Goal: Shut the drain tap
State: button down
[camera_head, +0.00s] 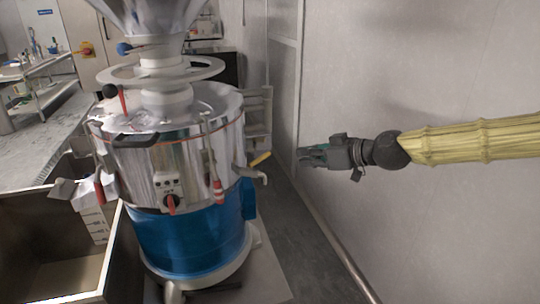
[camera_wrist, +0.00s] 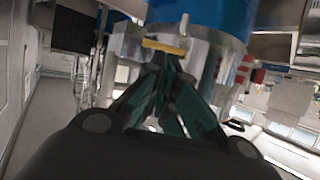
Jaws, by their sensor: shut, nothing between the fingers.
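The bean grinder (camera_head: 180,165) has a shiny metal drum above a blue base. The drain tap (camera_head: 258,172) sticks out of its right side, with a yellow lever (camera_head: 261,158) tilted up to the right in the head view. The tap's yellow lever also shows in the wrist view (camera_wrist: 164,47), just beyond my fingertips. My gripper (camera_head: 303,156) is right of the tap, pointing left at it, with a clear gap between them in the head view. Its fingers (camera_wrist: 172,55) are shut and empty. The fingertips hide part of the tap's body in the wrist view.
A steel sink (camera_head: 60,255) stands left of the grinder, and a wheeled shelf (camera_head: 40,85) is at the far left. The grinder carries red-handled clamps (camera_head: 217,190) and a red knob (camera_head: 171,203). A plain wall (camera_head: 430,230) runs close along the right. The floor strip between is free.

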aim_at(270, 152)
jog(key=shift+w+r+p+x, duration=0.25)
jog(key=shift+p+x, duration=0.5)
jog(key=shift+x, duration=1.45)
jog(key=shift+w+r+p+x, duration=0.1)
jog(key=shift+r+p+x, duration=0.5)
jog(key=shift+x, duration=1.6)
jog(key=shift+w+r+p+x, duration=0.15)
jog(key=shift+p+x, duration=0.8)
jog(key=shift+x, duration=1.2)
jog(key=shift+a+f, duration=0.1)
